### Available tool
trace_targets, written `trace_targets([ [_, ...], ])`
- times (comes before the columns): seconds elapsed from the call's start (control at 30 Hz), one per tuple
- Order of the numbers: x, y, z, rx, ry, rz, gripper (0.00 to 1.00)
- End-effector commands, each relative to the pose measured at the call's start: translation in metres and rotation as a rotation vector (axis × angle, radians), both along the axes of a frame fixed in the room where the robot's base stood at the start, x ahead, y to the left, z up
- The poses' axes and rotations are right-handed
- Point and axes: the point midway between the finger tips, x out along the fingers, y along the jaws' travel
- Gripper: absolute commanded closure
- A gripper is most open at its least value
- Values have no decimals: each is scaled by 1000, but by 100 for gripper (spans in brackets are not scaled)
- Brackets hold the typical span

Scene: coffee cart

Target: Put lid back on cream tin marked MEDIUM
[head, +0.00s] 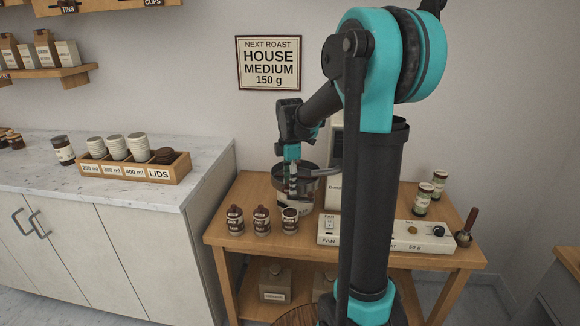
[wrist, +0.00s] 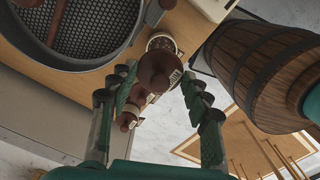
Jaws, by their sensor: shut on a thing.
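Three cream tins stand in a row at the front left of the wooden cart: a left tin (head: 235,222), a middle tin (head: 261,222) and a right tin (head: 290,224). The left and middle tins wear brown knobbed lids. The right tin's top looks uncovered; its label is too small to read. My gripper (head: 292,190) is above and just behind the right tin, in front of the roaster. In the wrist view my gripper (wrist: 158,76) is shut on a round brown lid (wrist: 154,70). A pale-rimmed tin (wrist: 162,41) shows just beyond it, partly hidden.
The roaster with its round mesh tray (wrist: 85,28) is close beside my gripper. A white control panel (head: 385,235) lies right of the tins. A wooden barrel (wrist: 262,70) is at the right of the wrist view. The cup rack (head: 130,168) stands on the left counter.

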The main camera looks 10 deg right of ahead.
Motion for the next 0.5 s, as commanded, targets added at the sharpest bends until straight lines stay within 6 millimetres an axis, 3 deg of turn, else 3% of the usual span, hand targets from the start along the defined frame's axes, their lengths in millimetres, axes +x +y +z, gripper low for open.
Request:
trace_targets([
  [0.13,-3,0,-21,0,0,-4,80],
  [0.5,-3,0,-43,0,0,-6,80],
])
